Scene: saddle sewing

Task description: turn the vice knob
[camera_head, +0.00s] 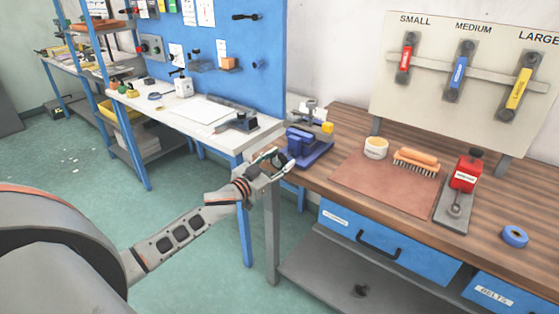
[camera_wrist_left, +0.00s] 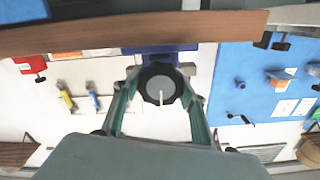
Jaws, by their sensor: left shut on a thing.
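The blue vice (camera_head: 306,146) stands at the left end of the wooden workbench. Its dark round knob (camera_wrist_left: 160,84) faces the left wrist camera, with a grey centre and a thin pale mark. My left gripper (camera_head: 279,163) reaches the vice's near left side. In the left wrist view its two fingers lie on either side of the knob, shut on it. In the head view the gripper mostly hides the knob. My right gripper is in neither view.
On the workbench lie a brown mat (camera_head: 375,188), a white tape roll (camera_head: 376,148), a brush (camera_head: 416,161), a red-topped tool (camera_head: 464,176) and a blue tape roll (camera_head: 514,237). A white table (camera_head: 215,133) with a blue pegboard (camera_head: 240,60) stands behind to the left.

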